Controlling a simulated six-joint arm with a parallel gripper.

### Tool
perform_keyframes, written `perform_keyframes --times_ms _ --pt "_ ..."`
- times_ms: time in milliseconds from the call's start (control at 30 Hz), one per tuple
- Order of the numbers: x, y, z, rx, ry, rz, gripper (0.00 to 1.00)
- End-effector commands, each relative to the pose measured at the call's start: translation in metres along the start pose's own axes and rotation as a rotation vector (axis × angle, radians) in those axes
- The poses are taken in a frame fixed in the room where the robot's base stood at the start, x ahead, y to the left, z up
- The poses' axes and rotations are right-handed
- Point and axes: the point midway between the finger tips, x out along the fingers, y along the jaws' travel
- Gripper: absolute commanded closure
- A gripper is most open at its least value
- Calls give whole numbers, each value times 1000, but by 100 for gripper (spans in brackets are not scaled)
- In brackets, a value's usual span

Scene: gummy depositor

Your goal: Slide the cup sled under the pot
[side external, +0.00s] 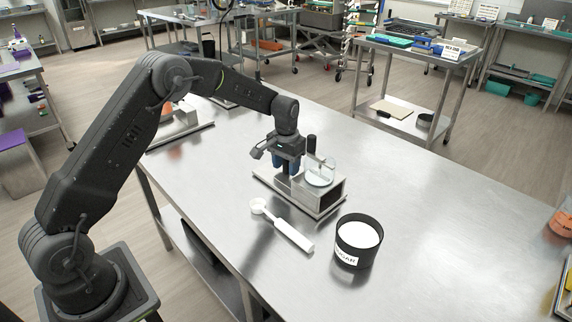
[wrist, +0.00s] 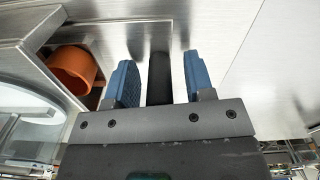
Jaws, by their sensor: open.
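The depositor is a metal stand (side external: 331,194) on a flat plate, with a clear pot (side external: 320,171) on top. The pot's rounded edge shows at left in the wrist view (wrist: 35,100). An orange cup (wrist: 76,68) lies in the recess beneath the stand's top; its sled is not clearly distinguishable. My gripper (side external: 285,172) is open, low over the plate left of the pot. In the wrist view, a dark post (wrist: 160,78) appears between its blue fingers (wrist: 162,80), with gaps on both sides. I cannot tell whether it belongs to the sled.
A white scoop (side external: 284,226) lies in front of the stand. A black tub of white powder (side external: 359,240) stands to its right. A dark upright knob (side external: 311,145) rises beside the pot.

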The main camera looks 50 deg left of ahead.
Motion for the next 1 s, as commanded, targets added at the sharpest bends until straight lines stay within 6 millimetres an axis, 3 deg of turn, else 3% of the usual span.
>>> perform_keyframes --times_ms 267,733,1000 --pt "-8 0 0 0 1 0 51" --pt "-104 0 -1 0 4 0 51" --pt "-135 0 0 0 1 0 51"
